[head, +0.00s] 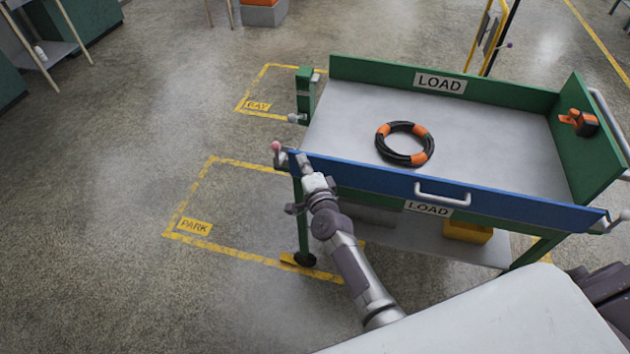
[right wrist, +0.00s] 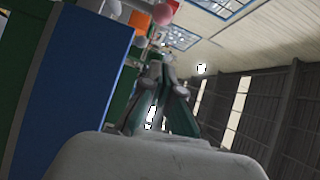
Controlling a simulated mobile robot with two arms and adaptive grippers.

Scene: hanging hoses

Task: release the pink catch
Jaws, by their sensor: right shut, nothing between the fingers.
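The pink catch is a pink ball knob (head: 276,146) on a small grey lever at the left end of the cart's blue front panel (head: 400,184). In the right wrist view the pink knob (right wrist: 162,14) is at the top, beyond my fingertips. The blue panel (right wrist: 75,85) stands upright on the left of the wrist view. My left gripper is not in view.
A coiled black hose (head: 382,146) with orange bands lies on the grey cart bed (head: 490,135). An orange-and-black device (head: 580,122) is on the green end wall. A similar grey lever (head: 620,217) is at the panel's right end. Floor left of the cart is clear, with yellow-marked bays.

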